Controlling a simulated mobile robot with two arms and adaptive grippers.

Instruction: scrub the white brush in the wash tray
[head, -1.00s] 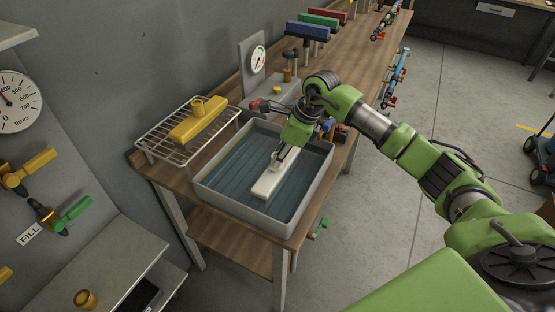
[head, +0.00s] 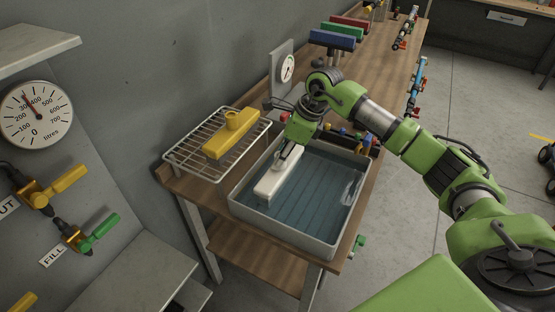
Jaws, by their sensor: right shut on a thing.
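The white brush (head: 277,180) is in the wash tray (head: 283,237), a grey-white basin with blue water on the bench. The brush lies along the tray's left part, close to its left wall. My right gripper (head: 290,152) comes from above and is shut on the brush's upper part near its far end. The fingers partly hide that end. The brush's underside is hidden, so I cannot tell whether it touches the tray floor. My left gripper is not in view.
A wire rack (head: 188,167) with a yellow brush (head: 231,135) stands left of the tray. Behind are a gauge (head: 287,69) and blue, green and red brushes in a row. Valves and a litre dial (head: 37,115) are on the left wall panel.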

